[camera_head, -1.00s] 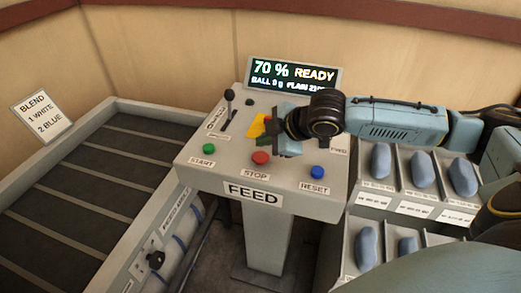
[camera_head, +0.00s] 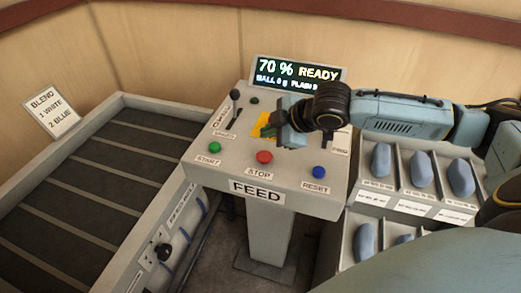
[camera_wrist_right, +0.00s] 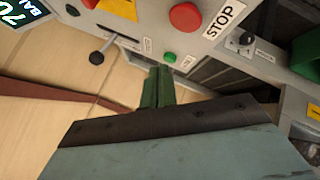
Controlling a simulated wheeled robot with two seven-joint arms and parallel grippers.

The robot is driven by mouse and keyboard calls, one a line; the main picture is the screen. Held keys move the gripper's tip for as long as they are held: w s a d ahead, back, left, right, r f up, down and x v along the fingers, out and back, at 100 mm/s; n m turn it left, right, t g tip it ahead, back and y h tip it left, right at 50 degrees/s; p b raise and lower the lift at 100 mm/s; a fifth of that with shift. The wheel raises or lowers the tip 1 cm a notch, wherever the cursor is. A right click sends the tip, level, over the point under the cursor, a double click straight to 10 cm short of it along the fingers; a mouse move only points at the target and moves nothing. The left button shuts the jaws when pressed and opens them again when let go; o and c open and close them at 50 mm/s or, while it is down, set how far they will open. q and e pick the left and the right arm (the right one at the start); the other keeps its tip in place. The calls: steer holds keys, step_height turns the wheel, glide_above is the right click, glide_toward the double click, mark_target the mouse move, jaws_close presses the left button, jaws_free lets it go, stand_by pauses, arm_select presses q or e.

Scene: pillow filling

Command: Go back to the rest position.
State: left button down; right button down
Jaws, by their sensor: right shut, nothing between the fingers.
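My right gripper (camera_head: 287,124) hovers above the grey FEED console (camera_head: 230,177), in front of the display. In the right wrist view its greenish fingers (camera_wrist_right: 158,88) are shut together with nothing between them. They appear apart from the console's buttons. The gripper hides part of a yellow patch (camera_head: 263,124) on the console top. My left gripper is in neither view.
The console carries a green START button (camera_head: 215,147), a red STOP button (camera_head: 264,157), a blue RESET button (camera_head: 319,172) and a lever (camera_head: 235,95). The display (camera_head: 297,73) reads 70 % READY. A dark conveyor (camera_head: 95,190) lies left. Bins with blue pillows (camera_head: 421,173) stand right.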

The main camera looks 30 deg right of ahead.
steer(key=s+a+f+m+g, duration=0.1)
steer(key=s+a+f, duration=0.3)
steer(key=a, duration=0.2)
steer(key=s+a+f+m, duration=0.1)
steer(key=s+a+f, duration=0.3)
steer(key=a, duration=0.2)
steer(key=s+d+f+m+g+h, duration=0.2)
steer(key=s+f+m, duration=0.25)
steer(key=s, duration=0.45)
steer(key=s+d+f+m+g+h, duration=0.1)
steer(key=s+d+f+m+g, duration=0.15)
steer(key=s+m, duration=0.4)
steer(key=s+f+n+b, duration=0.1)
steer(key=s+f+b, duration=0.1)
steer(key=f, duration=1.2)
steer(key=s+f+n+b, duration=0.1)
steer(key=f+b, duration=0.1)
steer(key=f, duration=1.2)
steer(key=s+d+f+g+b, duration=0.1)
steer(key=s+f+b, duration=0.1)
steer(key=s+f, duration=0.6)
steer(key=s+d+f+g+b, duration=0.1)
steer(key=s+f+b, duration=0.1)
steer(key=s+f, duration=0.6)
step_height(320, 180, down, 3)
steer(key=shift+s+d+f, duration=0.1)
steer(key=shift+s+d, duration=0.2)
steer(key=shift+s, duration=0.05)
